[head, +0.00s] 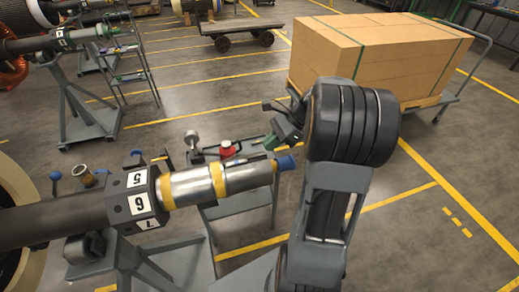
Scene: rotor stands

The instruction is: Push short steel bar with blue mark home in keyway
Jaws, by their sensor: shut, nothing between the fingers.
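A black collar (138,196) numbered 5, 6 and 7 sits on the shaft. A small grey cart (240,203) with a red item (227,148) stands behind the shaft. A cart with a large cardboard box (375,50) stands at the back right. The floor at the right is clear.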

